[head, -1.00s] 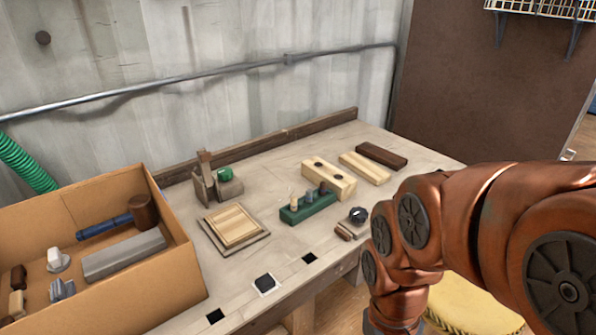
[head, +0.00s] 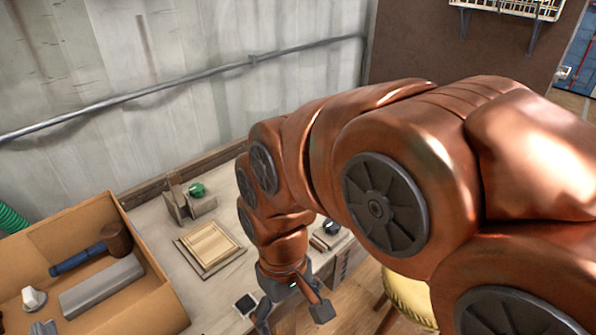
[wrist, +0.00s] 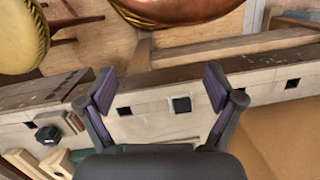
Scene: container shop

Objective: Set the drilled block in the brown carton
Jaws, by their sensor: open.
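The brown carton (head: 160,298) stands at the lower left in the head view. A brown surface at the right of the wrist view (wrist: 292,125) looks like its side. The drilled block is hidden behind my arm in the head view. In the wrist view, a pale wooden piece at the lower left (wrist: 56,164), beside a green block, appears to be it, partly cut off; its holes cannot be made out. My gripper (head: 292,312) is open and empty by the bench's front edge, between block and carton. In the wrist view its fingers (wrist: 158,90) are spread over that edge.
The carton holds a mallet (head: 92,250), a grey bar (head: 102,287) and smaller pieces. A square wooden board (head: 210,245) and a small caddy (head: 188,205) lie on the bench between carton and arm. A black knob (wrist: 48,135) sits near the bench edge. A yellow stool (wrist: 20,35) stands below.

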